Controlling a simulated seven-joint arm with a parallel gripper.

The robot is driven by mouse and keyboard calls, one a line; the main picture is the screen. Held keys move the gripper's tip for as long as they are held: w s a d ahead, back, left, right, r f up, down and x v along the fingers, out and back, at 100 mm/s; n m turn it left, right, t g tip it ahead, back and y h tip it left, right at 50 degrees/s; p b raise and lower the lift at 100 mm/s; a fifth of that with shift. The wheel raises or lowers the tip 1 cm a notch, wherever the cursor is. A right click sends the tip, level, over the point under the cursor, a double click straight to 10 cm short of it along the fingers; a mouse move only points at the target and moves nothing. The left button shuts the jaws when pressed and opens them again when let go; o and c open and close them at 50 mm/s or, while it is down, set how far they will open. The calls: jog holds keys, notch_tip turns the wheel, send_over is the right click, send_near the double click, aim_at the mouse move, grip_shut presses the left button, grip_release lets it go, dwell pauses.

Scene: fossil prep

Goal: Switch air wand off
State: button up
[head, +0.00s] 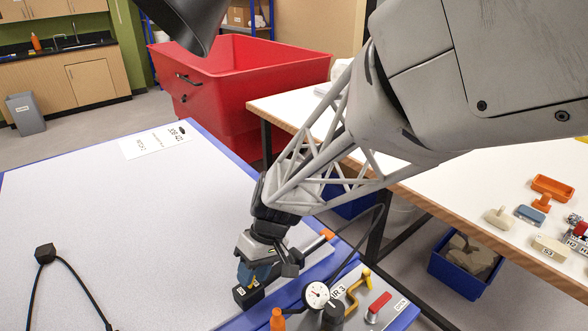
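My gripper (254,277) points down at the near right of the pale tabletop, at a small black box (243,297) with a white label too small to read. Blue and yellow parts show at the fingertips, and I cannot tell whether the fingers are open or shut or touch the box. Just right of it is a panel (352,302) marked with a "3", carrying a round dial gauge (316,295), a yellow lever (357,283) and a red-handled lever (378,302). An orange-tipped grey part (324,236) lies behind my gripper. I cannot tell which part is the air wand.
A black block with a cable (45,253) is at left on the blue-edged table (120,220). A paper sign (155,142) lies at its far edge. A red bin (230,80) stands behind. A white bench (440,190) with small parts is at right; an orange-topped item (277,320) stands in front.

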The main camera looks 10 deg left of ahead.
jog(key=v, duration=0.7)
jog(key=shift+r, duration=0.3)
jog(key=shift+d, duration=0.1)
jog(key=shift+d, duration=0.1)
jog(key=s+d+r+m+t+h, duration=0.1)
jog(key=s+d+r+m+t, duration=0.1)
jog(key=d, duration=0.8)
jog(key=s+d+r+m+t+h, duration=0.1)
jog(key=s+d+r+m+t, duration=0.1)
jog(key=d, duration=0.8)
jog(key=s+d+r+m+t+h, duration=0.1)
jog(key=s+d+r+m+t, duration=0.1)
jog(key=s+d+m, duration=0.4)
jog(key=s+d+r, duration=0.1)
jog(key=d, duration=0.3)
jog(key=shift+s+r+t+h, duration=0.2)
jog(key=shift+r+t+h, duration=0.05)
jog(key=shift+t+h, duration=0.05)
jog(key=shift+d, duration=0.1)
